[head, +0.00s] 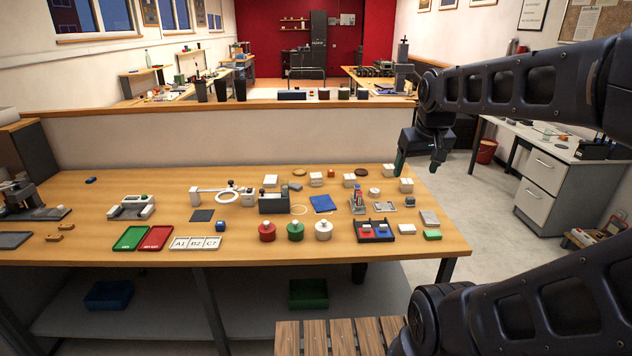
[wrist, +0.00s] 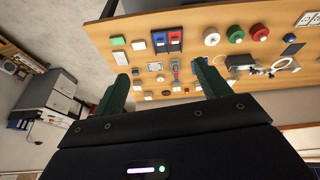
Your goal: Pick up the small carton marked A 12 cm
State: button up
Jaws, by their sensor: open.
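Several small white cartons stand along the back of the wooden table, among them one at the left (head: 270,181), one in the middle (head: 316,179), one right of it (head: 349,181), one farther back (head: 388,170) and one at the right (head: 406,185). Their marks are too small to read, so I cannot tell which is A 12 cm. My gripper (head: 417,167) is open and empty, above the table's back right corner, near the two rightmost cartons and apart from them. In the wrist view its green fingers (wrist: 161,70) are spread, with small cartons beyond them.
Red, green and white round pots (head: 295,231), a black tray (head: 374,231) with red and blue pieces, a blue cloth (head: 322,203) and a ring-shaped device (head: 228,196) crowd the table's middle and right. A low wall (head: 200,143) stands behind. Bare wood shows at the left front.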

jog(key=w+a+r+n, duration=0.1)
jog(key=w+r+n, duration=0.25)
jog(key=w, duration=0.65)
jog(key=n+g+h, duration=0.4)
jog(key=n, duration=1)
send_over(315, 175)
jog(key=a, duration=0.4)
notch_tip(315, 175, down, 28)
jog(key=x, duration=0.5)
jog(key=shift+d, duration=0.1)
jog(key=shift+d+x, duration=0.1)
jog(key=shift+x, duration=1.4)
jog(key=shift+d+x, duration=0.15)
jog(key=shift+x, duration=1.3)
jog(key=shift+w+r, duration=0.1)
jog(key=c, duration=1.1)
jog(key=shift+o, duration=0.2)
